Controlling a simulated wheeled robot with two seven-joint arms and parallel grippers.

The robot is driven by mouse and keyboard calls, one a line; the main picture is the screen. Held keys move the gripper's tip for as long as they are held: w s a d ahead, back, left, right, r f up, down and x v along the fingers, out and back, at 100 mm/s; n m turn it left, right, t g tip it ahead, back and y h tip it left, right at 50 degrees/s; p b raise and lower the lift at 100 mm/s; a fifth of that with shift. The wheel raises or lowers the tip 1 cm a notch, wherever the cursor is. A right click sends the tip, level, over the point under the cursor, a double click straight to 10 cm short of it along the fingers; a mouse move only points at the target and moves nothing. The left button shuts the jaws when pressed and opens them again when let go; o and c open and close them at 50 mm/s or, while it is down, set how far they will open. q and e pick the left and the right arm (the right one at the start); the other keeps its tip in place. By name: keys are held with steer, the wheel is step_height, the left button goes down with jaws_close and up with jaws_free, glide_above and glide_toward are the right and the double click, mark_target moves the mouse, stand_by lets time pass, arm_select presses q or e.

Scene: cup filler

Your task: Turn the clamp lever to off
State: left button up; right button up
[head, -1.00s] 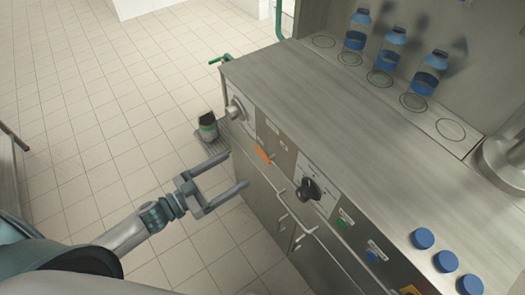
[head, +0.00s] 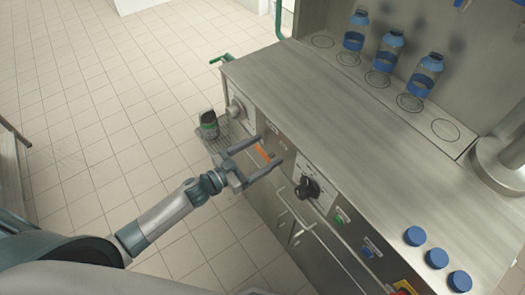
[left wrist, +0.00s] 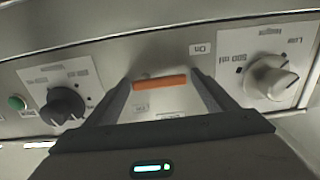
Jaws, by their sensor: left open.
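The clamp lever (head: 262,152) is a short orange bar on the metal front panel of the machine. In the left wrist view the orange lever (left wrist: 160,82) lies almost level, with a small "On" label (left wrist: 201,49) beside and above it; other labels near it are too blurred to read. My left gripper (head: 268,149) is open in front of the panel, its two fingers on either side of the lever. In the left wrist view the fingers of my left gripper (left wrist: 160,88) also flank the lever with gaps on both sides. My right gripper is not in view.
A pale knob (head: 237,108) and a black knob (head: 307,188) stick out on either side of the lever. A dark cup (head: 209,124) stands on a grated tray. Door handles (head: 283,197) lie below. Bottles (head: 390,50) and blue caps (head: 437,258) stand on top.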

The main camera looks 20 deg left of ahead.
arm_select(q)
steer(key=c, duration=1.1)
steer(key=shift+o, duration=0.2)
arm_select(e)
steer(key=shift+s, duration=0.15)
